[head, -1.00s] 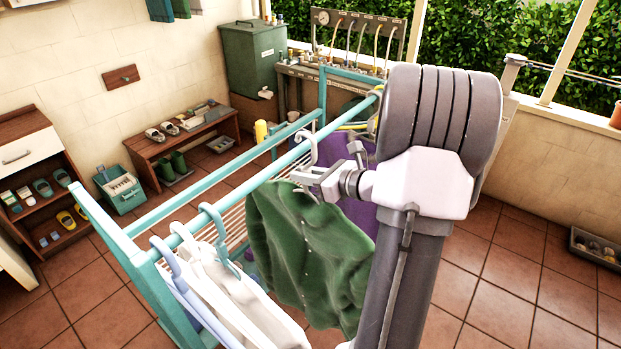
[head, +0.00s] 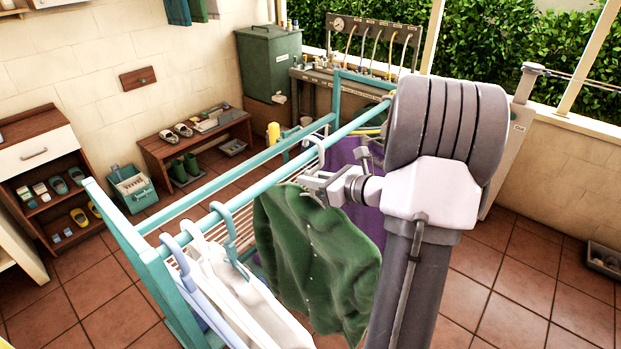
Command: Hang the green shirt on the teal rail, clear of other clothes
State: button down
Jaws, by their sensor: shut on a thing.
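The green shirt (head: 318,262) hangs below my gripper (head: 308,181), beside the near teal rail (head: 272,180). My gripper is shut at the shirt's hanger (head: 320,146), close to the hook's base. The pale hook rises at the rail; I cannot tell whether it rests on it. White shirts (head: 235,290) hang on the rail to the left, on blue and teal hangers, with a gap at the rail between them and the green shirt. A purple garment (head: 352,168) hangs to the right, partly hidden behind the green shirt and my arm.
The teal rack (head: 150,262) has a second rail (head: 235,178) behind the near one. A wooden bench (head: 195,145) with shoes, a shoe cabinet (head: 45,180) and a teal crate (head: 132,188) stand by the wall.

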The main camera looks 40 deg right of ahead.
jog(key=shift+f+b, duration=0.45)
jog(key=shift+f, duration=0.2)
jog(key=c, duration=1.3)
grip_release()
jog(key=s, duration=0.8)
jog(key=s+d, duration=0.1)
jog(key=s, duration=0.3)
